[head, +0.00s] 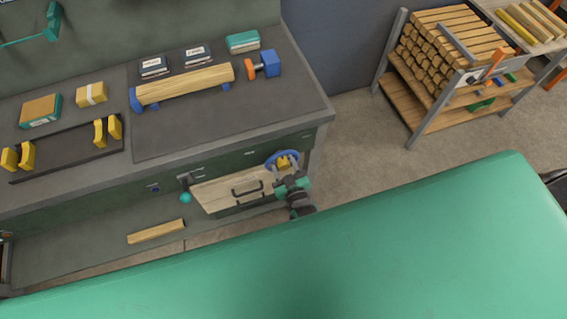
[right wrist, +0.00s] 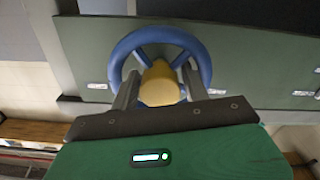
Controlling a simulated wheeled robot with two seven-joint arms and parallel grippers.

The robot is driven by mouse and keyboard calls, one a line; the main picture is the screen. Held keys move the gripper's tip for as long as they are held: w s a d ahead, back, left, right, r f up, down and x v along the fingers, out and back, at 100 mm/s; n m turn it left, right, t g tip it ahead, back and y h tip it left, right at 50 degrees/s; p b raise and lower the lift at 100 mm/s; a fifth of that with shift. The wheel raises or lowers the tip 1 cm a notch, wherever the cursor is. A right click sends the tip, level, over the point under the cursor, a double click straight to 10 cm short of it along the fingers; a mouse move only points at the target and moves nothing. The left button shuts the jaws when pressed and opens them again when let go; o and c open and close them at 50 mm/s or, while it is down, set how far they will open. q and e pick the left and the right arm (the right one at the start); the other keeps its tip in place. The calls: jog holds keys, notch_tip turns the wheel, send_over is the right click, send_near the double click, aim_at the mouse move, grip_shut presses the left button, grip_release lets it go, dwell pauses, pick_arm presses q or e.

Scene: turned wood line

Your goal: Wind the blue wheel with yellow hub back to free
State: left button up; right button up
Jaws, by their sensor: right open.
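The blue wheel (head: 281,158) with its yellow hub (head: 284,163) is mounted on the green front of the bench, near its right end. In the right wrist view the blue wheel (right wrist: 204,60) faces me, with the yellow hub (right wrist: 160,84) at its centre. My right gripper (head: 288,176) is at the wheel. In the right wrist view its open fingers (right wrist: 158,92) stand on either side of the yellow hub, overlapping the lower part of the wheel. I cannot tell whether they touch it. My left gripper is not in view.
A drawer front with a dark handle (head: 247,189) and a teal-knobbed lever (head: 186,196) are left of the wheel. A wooden spindle (head: 185,86) lies on the bench top (head: 190,125). A shelf rack of wood (head: 411,111) stands at the right, with clear floor before it.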

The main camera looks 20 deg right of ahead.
jog(key=s+b, duration=0.2)
jog(key=s, duration=1.1)
jog(key=shift+s+d+b, duration=0.2)
jog(key=shift+s+b, duration=0.2)
jog(key=s+d+f+g+y, duration=0.1)
jog(key=s+f+g, duration=0.35)
jog(key=f, duration=0.75)
jog(key=s+f+g, duration=0.4)
jog(key=s+f, duration=0.2)
jog(key=f, duration=0.7)
jog(key=s+d+f+g, duration=0.4)
jog(key=s+d+f, duration=0.1)
jog(key=s, duration=0.4)
jog(key=s+d+f+g+h, duration=0.1)
jog(key=s+d+f+g, duration=0.3)
jog(key=s+f, duration=0.3)
jog(key=s+d, duration=0.1)
jog(key=s, duration=0.2)
jog(key=shift+d+f+m+h, duration=0.2)
jog(key=shift+f+m+h, duration=0.1)
jog(key=shift+m, duration=0.1)
